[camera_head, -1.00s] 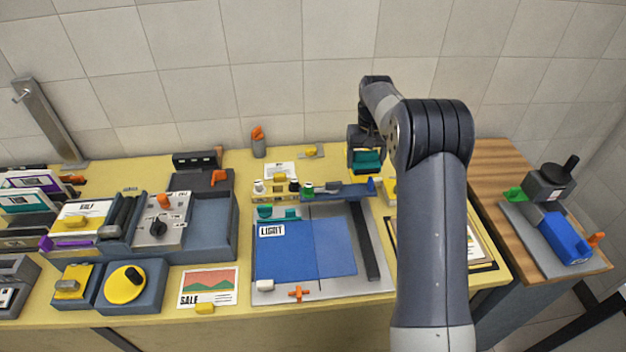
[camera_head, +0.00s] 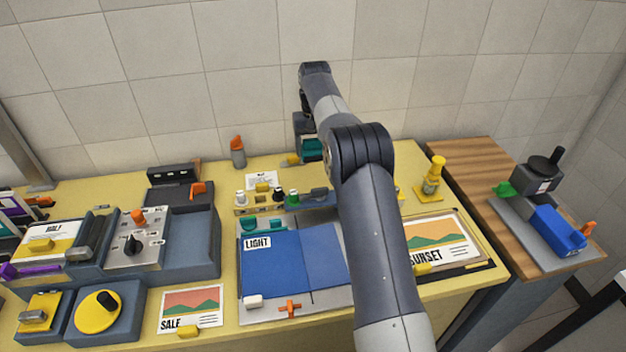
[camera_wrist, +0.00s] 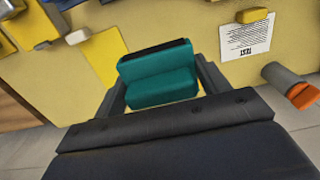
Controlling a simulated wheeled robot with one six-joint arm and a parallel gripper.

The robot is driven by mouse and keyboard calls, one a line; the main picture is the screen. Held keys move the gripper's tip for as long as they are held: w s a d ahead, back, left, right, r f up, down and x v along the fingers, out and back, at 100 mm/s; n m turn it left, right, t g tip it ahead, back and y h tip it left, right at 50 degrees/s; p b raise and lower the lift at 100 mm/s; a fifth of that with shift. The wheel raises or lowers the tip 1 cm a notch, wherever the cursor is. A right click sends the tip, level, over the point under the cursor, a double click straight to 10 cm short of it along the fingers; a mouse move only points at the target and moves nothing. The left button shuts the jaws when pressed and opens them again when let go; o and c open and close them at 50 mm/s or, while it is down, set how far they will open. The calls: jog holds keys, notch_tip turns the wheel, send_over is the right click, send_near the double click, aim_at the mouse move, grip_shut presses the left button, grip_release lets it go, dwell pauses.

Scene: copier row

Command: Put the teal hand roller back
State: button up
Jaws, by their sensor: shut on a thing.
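My gripper (camera_head: 308,148) is near the wall, over the back of the yellow table (camera_head: 405,158). It is shut on the teal hand roller (camera_head: 313,150). In the wrist view the roller (camera_wrist: 158,75) is a teal block with a dark strip along its far edge, held between the two fingers (camera_wrist: 157,92). Its underside is hidden, and I cannot tell its exact height above the table. A small yellow block (camera_head: 291,160) lies just left of the gripper in the head view. Other teal pieces (camera_head: 250,224) sit at the blue mat's back left corner.
An orange-topped grey bottle (camera_head: 238,153) stands left of the gripper by the wall. A low rack with knobs (camera_head: 262,207) lies in front. A yellow stand (camera_head: 432,178) is to the right, behind the SUNSET print (camera_head: 437,238). A wooden side table (camera_head: 462,175) stands farther right.

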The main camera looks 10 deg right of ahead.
send_near(315, 183)
notch_tip(315, 183, down, 5)
jog(key=shift+f+p, duration=0.2)
jog(key=shift+p, duration=0.1)
jog(key=shift+s+f, duration=0.1)
jog(key=shift+f, duration=0.55)
jog(key=o, duration=0.6)
jog(key=shift+f, duration=0.2)
jog(key=shift+o, duration=1.4)
jog(key=shift+r, duration=0.15)
jog(key=shift+r, duration=0.1)
